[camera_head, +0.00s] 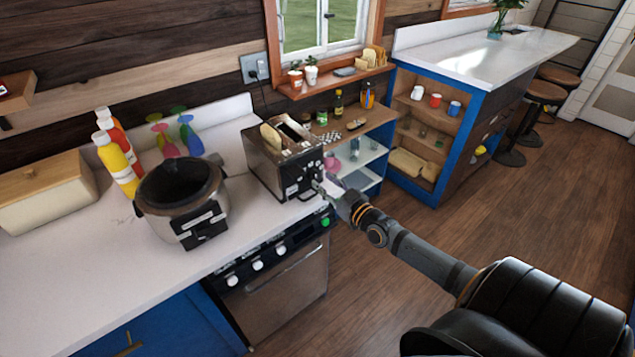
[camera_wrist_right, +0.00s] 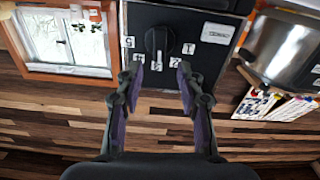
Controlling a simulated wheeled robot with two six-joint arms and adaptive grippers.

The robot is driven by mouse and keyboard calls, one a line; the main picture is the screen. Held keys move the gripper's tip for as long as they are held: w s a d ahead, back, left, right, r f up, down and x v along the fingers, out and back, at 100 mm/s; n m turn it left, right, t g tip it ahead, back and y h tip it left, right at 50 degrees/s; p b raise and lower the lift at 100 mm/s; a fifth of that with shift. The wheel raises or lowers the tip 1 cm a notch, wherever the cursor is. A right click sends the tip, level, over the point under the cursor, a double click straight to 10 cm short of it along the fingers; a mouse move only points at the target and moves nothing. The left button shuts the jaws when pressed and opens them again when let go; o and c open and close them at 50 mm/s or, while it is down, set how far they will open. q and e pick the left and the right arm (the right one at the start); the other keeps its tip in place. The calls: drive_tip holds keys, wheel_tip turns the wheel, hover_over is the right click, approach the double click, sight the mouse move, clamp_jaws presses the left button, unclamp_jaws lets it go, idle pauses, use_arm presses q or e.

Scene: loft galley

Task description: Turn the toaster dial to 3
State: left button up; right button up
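The toaster (camera_head: 262,162) is a dark and steel box on the counter, with a slice of bread (camera_head: 270,138) showing in one slot. Its dark front panel with a black dial (camera_wrist_right: 160,40) fills the upper middle of the right wrist view. My right gripper (camera_head: 323,186) is in front of the toaster's front face. In the wrist view its two fingers (camera_wrist_right: 160,74) are apart with nothing between the tips, just short of the dial. My left gripper is out of view.
A cooker pot (camera_head: 182,190), sauce bottles (camera_head: 116,155) and a bread box (camera_head: 45,190) stand left of the toaster on the white counter (camera_head: 105,265). An oven (camera_head: 290,290) with knobs is below. Shelves (camera_head: 362,165) stand right of the toaster. The wooden floor is clear.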

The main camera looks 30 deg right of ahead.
sight(316, 175)
drive_tip(key=w, duration=0.1)
drive_tip(key=w+b, duration=0.1)
drive_tip(key=w, duration=0.1)
drive_tip(key=shift+f, duration=0.3)
drive_tip(key=shift+w+r+b, duration=0.15)
drive_tip(key=shift+w+b, duration=0.2)
drive_tip(key=shift+w, duration=0.15)
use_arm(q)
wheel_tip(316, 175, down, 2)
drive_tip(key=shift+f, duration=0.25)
use_arm(e)
drive_tip(key=shift+a+r, duration=0.1)
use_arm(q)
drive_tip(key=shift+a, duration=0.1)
use_arm(e)
drive_tip(key=shift+c, duration=0.3)
drive_tip(key=shift+s, duration=0.1)
clamp_jaws()
